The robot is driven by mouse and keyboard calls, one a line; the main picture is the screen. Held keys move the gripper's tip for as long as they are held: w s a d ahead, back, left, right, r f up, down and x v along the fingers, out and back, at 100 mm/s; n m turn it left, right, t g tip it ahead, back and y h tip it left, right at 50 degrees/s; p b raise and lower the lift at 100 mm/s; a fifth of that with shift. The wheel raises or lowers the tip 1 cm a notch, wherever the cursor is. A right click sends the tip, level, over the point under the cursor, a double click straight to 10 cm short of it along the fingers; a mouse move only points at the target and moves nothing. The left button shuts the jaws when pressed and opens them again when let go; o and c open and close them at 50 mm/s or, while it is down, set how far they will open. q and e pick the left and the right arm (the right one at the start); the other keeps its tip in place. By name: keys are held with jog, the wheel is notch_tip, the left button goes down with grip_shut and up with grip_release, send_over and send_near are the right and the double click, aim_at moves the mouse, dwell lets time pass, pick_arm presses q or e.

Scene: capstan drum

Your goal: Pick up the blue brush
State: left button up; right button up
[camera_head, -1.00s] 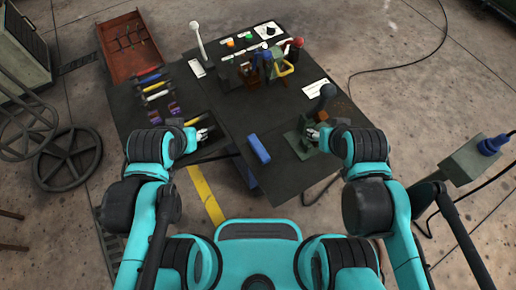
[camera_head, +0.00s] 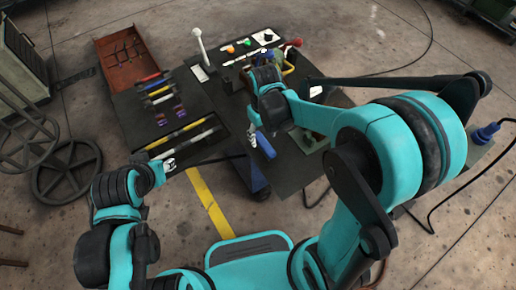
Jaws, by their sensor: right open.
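The blue brush (camera_head: 266,146) is a small blue block-like thing lying on the dark table near its front edge, in the middle of the head view. My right gripper (camera_head: 253,139) is open, at the brush's left side near its far end. It points down, and the arm above it hides part of the table. I cannot tell whether the fingers touch the brush. My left gripper (camera_head: 170,164) is at the table's front left edge, away from the brush. Its fingers are too small to read.
Several tools lie on the table's left part, with long bars (camera_head: 182,138) close to my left gripper. A white-handled lever (camera_head: 198,42) stands at the back. A red tray (camera_head: 126,62) is at the far left. A green fixture (camera_head: 308,143) is right of the brush.

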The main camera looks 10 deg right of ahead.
aim_at(265, 144)
jog(key=f+b, duration=0.1)
jog(key=f, duration=0.1)
jog(key=f+b, duration=0.1)
jog(key=f, duration=0.1)
jog(key=f+b, duration=0.1)
jog(key=f, duration=0.1)
jog(key=shift+w+d+f, duration=0.15)
jog(key=shift+d+f, duration=0.2)
jog(key=shift+d, duration=0.05)
jog(key=shift+f, duration=0.4)
jog(key=shift+r, duration=0.1)
jog(key=shift+c, duration=0.8)
grip_shut()
